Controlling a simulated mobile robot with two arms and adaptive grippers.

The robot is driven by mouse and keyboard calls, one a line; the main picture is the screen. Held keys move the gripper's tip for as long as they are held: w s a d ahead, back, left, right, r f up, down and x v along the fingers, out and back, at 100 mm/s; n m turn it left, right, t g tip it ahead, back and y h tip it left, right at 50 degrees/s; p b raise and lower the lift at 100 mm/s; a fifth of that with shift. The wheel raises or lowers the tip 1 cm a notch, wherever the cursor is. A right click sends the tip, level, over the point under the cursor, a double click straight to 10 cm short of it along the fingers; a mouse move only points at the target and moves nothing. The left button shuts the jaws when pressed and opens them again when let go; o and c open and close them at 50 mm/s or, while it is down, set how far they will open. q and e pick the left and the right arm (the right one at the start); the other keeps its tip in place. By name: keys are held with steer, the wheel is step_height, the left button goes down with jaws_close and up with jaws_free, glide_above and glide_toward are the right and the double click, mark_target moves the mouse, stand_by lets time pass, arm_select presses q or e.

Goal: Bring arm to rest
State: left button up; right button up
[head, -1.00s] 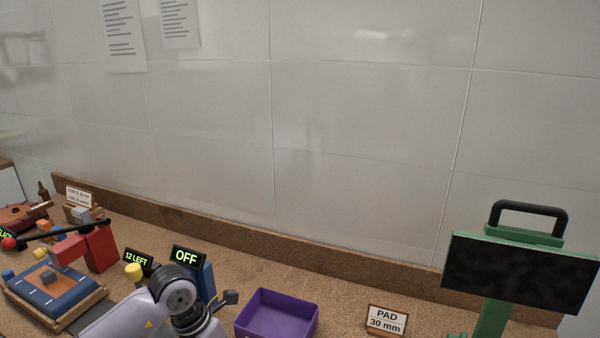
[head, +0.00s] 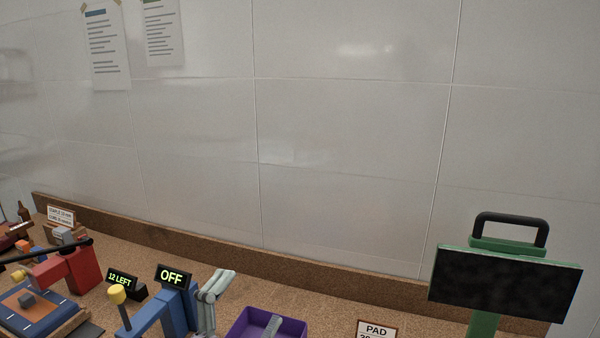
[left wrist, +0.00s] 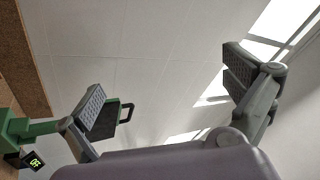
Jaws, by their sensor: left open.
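My left gripper (head: 246,298) shows at the bottom of the head view, its pale grey-green fingers spread and pointing up. One finger stands beside the blue device with the OFF display (head: 173,277). The other overlaps the purple bin (head: 298,326) in the picture. In the left wrist view my left gripper (left wrist: 168,92) has its grey ridged pads wide apart with nothing between them. The rest of the left arm is cut off by the lower edge. My right gripper is in neither view.
A green stand with a dark panel and handle (head: 505,280) rises at the right. A red press-like device (head: 70,270) and blue fixture (head: 38,308) are at the left. A PAD sign (head: 376,330) stands right of the bin.

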arm_select(q)
steer(key=a+f+n+g+y, duration=0.1)
steer(key=a+f+n+y, duration=0.8)
steer(key=n+y, duration=0.1)
steer(key=s+a+f+n+g+y, duration=0.1)
steer(key=s+a+f+n+g, duration=0.15)
steer(key=f, duration=0.35)
steer(key=s+a+f+n+g+y, duration=0.2)
steer(key=s+f+g, duration=0.2)
steer(key=f, duration=0.1)
steer(key=s+d+f+n+g+h, duration=0.1)
steer(key=s+f+g, duration=0.4)
steer(key=s, duration=0.4)
steer(key=s+f+n+g+h, duration=0.1)
steer(key=s+f+g, duration=0.3)
steer(key=s+f, duration=0.4)
step_height(320, 180, down, 25)
steer(key=s, duration=0.3)
steer(key=s+a+f+g, duration=0.2)
steer(key=s+a+f, duration=0.1)
steer(key=s+f, duration=1.1)
steer(key=shift+s+f, duration=0.4)
steer(key=shift+s, duration=0.3)
